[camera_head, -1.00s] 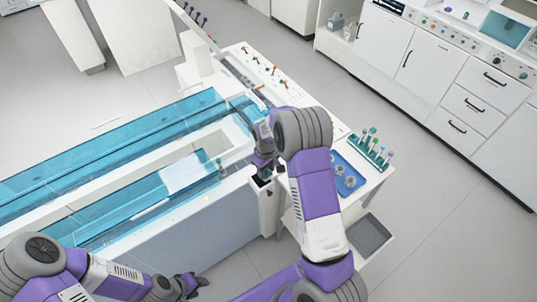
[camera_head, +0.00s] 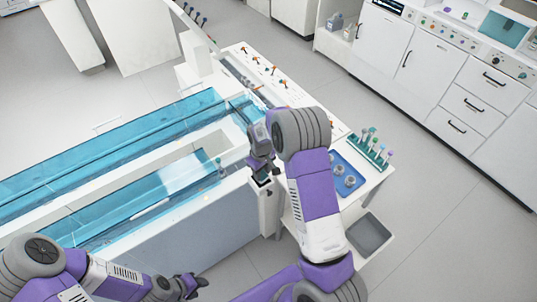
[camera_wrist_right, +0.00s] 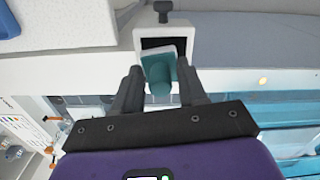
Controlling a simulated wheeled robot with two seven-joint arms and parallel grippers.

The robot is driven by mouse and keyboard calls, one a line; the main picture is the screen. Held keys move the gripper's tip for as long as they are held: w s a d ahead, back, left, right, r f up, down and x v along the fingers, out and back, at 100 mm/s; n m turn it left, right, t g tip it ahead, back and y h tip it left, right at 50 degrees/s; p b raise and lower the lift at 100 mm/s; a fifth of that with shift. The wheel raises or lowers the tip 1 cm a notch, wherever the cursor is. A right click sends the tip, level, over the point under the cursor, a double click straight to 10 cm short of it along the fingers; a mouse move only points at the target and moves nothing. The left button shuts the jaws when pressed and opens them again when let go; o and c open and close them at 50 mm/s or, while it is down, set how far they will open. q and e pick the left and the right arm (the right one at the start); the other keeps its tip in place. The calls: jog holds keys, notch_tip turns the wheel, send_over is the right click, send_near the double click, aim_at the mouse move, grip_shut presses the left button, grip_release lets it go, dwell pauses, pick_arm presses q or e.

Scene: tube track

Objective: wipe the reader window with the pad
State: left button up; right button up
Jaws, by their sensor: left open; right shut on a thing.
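The reader window (camera_wrist_right: 152,43) is a dark recessed panel in a white frame, on top of a white post (camera_head: 267,207) beside the track. My right gripper (camera_head: 262,172) points down at it. My left gripper (camera_head: 197,284) is open and empty, low in front of the track housing, away from the window.
Blue-covered track channels (camera_head: 110,145) run to the left of the post. A blue tray (camera_head: 346,172) with round parts and a green tube rack (camera_head: 369,150) stand on the side table at right. A grey bin (camera_head: 368,236) sits lower down. Floor is clear at right.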

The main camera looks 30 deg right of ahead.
jog(key=d, duration=0.2)
jog(key=shift+d, duration=0.3)
jog(key=shift+w+d+r, duration=0.1)
jog(key=shift+r, duration=0.15)
notch_tip(320, 180, up, 4)
jog(key=shift+f+p, duration=0.25)
jog(key=shift+p, duration=0.75)
jog(key=shift+r+p, duration=1.45)
jog(key=shift+r, duration=0.7)
